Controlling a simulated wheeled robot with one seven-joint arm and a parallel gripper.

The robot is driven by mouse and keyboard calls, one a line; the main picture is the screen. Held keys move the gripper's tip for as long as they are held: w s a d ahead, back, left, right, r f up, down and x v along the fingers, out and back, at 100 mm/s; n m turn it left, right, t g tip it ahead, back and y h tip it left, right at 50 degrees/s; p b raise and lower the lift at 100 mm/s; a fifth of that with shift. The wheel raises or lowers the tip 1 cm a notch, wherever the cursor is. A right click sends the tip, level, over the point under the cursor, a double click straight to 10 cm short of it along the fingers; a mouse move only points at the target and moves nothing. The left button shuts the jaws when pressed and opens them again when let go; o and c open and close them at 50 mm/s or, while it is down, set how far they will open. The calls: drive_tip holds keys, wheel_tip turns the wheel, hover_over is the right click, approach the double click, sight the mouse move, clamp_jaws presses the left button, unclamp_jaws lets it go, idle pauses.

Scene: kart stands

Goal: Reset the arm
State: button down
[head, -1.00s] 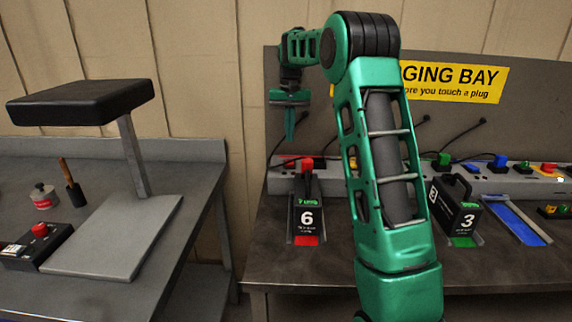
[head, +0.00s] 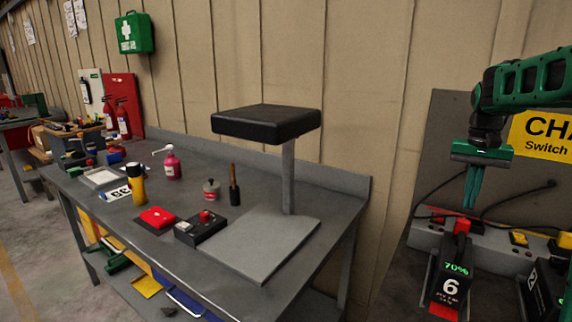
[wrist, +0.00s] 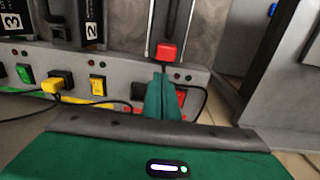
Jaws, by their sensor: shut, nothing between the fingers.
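My gripper (head: 474,188) is at the right of the head view, pointing down with its green fingers together and nothing between them. It is above a black battery labelled 6 (head: 452,275), which stands in a slot on the charging bench and shows a green 70%. In the wrist view the shut fingers (wrist: 163,98) are in front of a power strip, near a red plug (wrist: 166,53). Whether the fingers touch anything there is hard to tell, but in the head view they look clear of the battery.
A grey workbench (head: 335,185) fills the middle, with a black padded stand (head: 266,122), a control box with a red button (head: 199,226), a pink bottle (head: 172,165) and a yellow-black cylinder (head: 138,185). A yellow sign (head: 545,140) hangs behind my arm. Open floor lies at the far left.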

drive_tip(key=s+a+f, duration=0.2)
drive_tip(key=s+f, duration=0.1)
drive_tip(key=s, duration=0.8)
drive_tip(key=s+a+f, duration=0.3)
drive_tip(key=s, duration=0.9)
drive_tip(key=s+a+f, duration=0.2)
drive_tip(key=s+f, duration=0.2)
drive_tip(key=s, duration=0.7)
drive_tip(key=shift+s+a+y, duration=0.25)
drive_tip(key=shift+y, duration=0.05)
